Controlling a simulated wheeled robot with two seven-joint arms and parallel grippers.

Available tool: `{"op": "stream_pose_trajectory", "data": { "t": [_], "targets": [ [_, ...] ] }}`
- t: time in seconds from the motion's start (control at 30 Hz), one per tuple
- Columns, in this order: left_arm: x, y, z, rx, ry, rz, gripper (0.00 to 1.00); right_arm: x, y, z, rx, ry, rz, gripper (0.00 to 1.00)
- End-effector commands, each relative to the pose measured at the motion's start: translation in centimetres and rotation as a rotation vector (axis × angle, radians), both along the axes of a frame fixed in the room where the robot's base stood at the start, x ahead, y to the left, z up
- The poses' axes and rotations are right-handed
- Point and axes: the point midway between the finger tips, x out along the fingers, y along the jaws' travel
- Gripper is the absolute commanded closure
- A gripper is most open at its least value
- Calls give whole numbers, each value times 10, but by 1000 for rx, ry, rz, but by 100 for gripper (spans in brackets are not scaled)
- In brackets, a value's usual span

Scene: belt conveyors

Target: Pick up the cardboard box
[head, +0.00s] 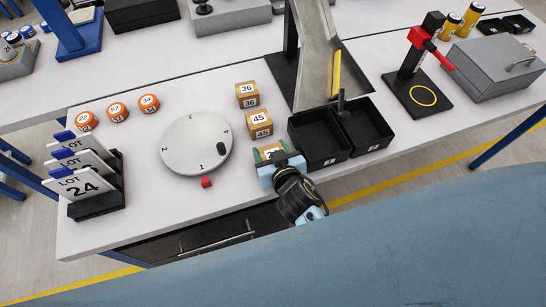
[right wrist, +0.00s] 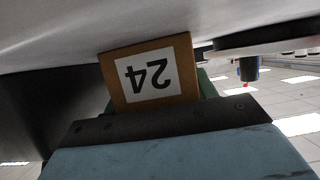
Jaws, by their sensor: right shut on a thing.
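Several small cardboard boxes stand in a column on the white table. The far one is marked 36 (head: 247,94) and the middle one 45 (head: 260,125). The nearest box, marked 24 (head: 268,152), is partly hidden by my right gripper (head: 278,163). In the right wrist view, box 24 (right wrist: 150,72) sits between the fingers, its label upside down. My right gripper is shut on this box at the table's front side. I cannot tell whether the box touches the table. My left gripper is not in view.
A white numbered dial (head: 196,142) stands left of the boxes, with orange pucks (head: 117,111) and a rack of LOT cards (head: 97,206) further left. Two black bins (head: 318,139) below a grey chute (head: 316,60) stand close on the right.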

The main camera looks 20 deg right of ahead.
Motion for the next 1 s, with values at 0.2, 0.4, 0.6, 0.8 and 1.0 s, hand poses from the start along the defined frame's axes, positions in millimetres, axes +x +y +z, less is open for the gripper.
{"op": "stream_pose_trajectory", "data": {
  "t": [0.2,0.4,0.6,0.8,1.0],
  "targets": [
    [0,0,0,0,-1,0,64,0,0,1,0,-1,0,68],
    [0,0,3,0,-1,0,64,0,0,10,0,-4,0,68],
    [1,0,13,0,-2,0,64,1,0,49,1,-6,0,68],
    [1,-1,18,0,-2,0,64,0,0,85,2,-5,1,68],
    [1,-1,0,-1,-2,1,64,6,-15,97,-2,-8,-16,68]
  ]
}}
